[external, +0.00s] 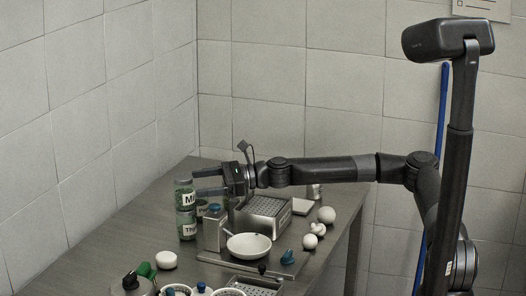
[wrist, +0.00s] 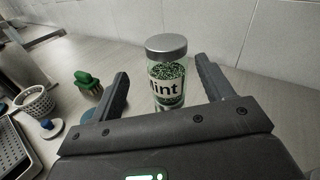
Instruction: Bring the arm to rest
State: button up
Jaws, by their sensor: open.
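My gripper (external: 198,182) is open at the end of the outstretched arm, above the left side of the table. A glass jar of green herbs labelled Mint (external: 184,195) stands upright on another jar, whose label starts with "Th" (external: 187,222). In the wrist view, my gripper's fingers (wrist: 162,72) are spread, and the mint jar (wrist: 167,82) with its grey lid appears between and ahead of them. Nothing is held. Whether the fingertips reach around the jar is hard to tell.
On the metal table (external: 100,258) are a perforated basket (external: 265,222), a white bowl (external: 249,246), white round items (external: 326,215) and a green-topped item (external: 146,269). A tiled wall (external: 270,120) stands behind. The air above the table is mostly clear.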

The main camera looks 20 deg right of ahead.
jog(key=s+r+n, duration=0.1)
jog(key=n+h, duration=0.1)
jog(key=n, duration=0.1)
jog(key=shift+s+r, duration=0.35)
jog(key=s+d+f+n+t+h, duration=0.1)
jog(key=s+d+f+n+h, duration=0.3)
jog(key=s+d+n+h, duration=0.9)
jog(key=s+d+r+h, duration=0.1)
jog(key=s+d+r, duration=0.2)
jog(key=s+d, duration=0.4)
jog(key=s+d+r+n+h, duration=0.1)
jog(key=s+d+r, duration=0.3)
jog(key=s+d, duration=0.3)
jog(key=s+d+r+n+t+h, duration=0.1)
jog(key=s+d+r, duration=0.3)
jog(key=s+d, duration=0.4)
jog(key=d, duration=0.3)
jog(key=shift+d+r, duration=0.15)
jog(key=shift+d, duration=0.05)
